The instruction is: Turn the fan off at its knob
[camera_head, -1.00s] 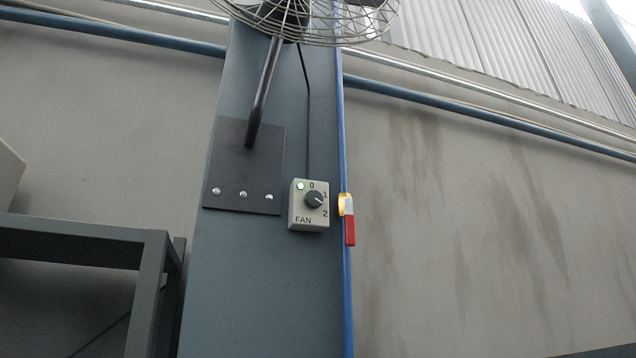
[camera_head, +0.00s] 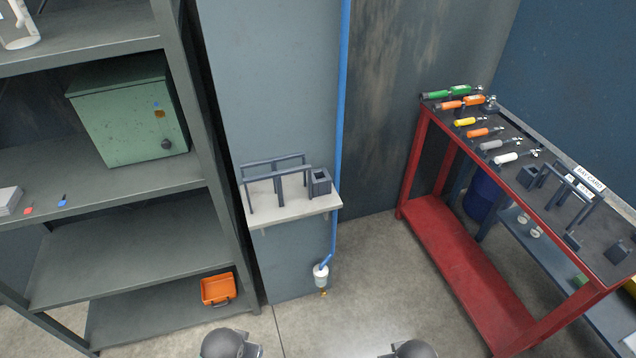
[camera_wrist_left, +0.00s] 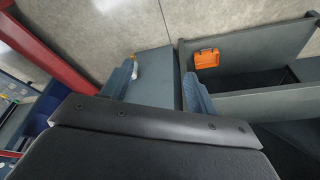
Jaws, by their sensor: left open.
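The fan and its knob are not in view now, in either the head or the left wrist view. The grey-blue column (camera_head: 275,90), which carried them in the earlier head frame, shows only its lower part. My left gripper (camera_wrist_left: 160,72) is in the left wrist view, its two fingers spread apart with nothing between them. It points down toward the foot of the column and the floor. My right gripper is not in view.
A small ledge (camera_head: 290,213) with a dark rack juts from the column, beside a blue pipe (camera_head: 341,100). Left stands a grey shelf (camera_head: 110,250) with a green cabinet (camera_head: 130,115) and orange bin (camera_head: 218,289). Right is a red tool cart (camera_head: 450,250). Floor between is clear.

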